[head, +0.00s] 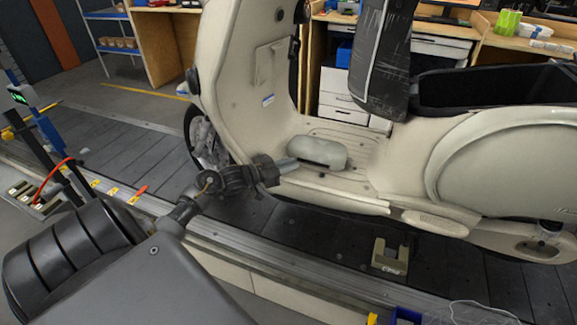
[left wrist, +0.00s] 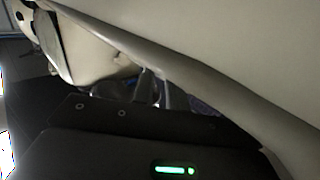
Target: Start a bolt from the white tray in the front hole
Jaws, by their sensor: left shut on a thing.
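A cream scooter (head: 330,190) stands on the slat conveyor. My left gripper (head: 288,164) is over the near side of its footboard, beside a pale rounded block (head: 317,152). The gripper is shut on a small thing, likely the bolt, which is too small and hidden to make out. In the left wrist view the gripper fingers (left wrist: 155,88) are dim, close under a pale scooter panel (left wrist: 220,60). The front hole cannot be made out. A pale, thin-edged thing (head: 484,311), cut off at the bottom right, may be the white tray. My right gripper is not in view.
The dark conveyor slats (head: 110,150) run under the scooter, with a metal rail along the near edge. A beige bracket (head: 389,257) stands on the conveyor. A blue bin (head: 405,315) shows at the bottom edge. Workbenches and shelves stand behind.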

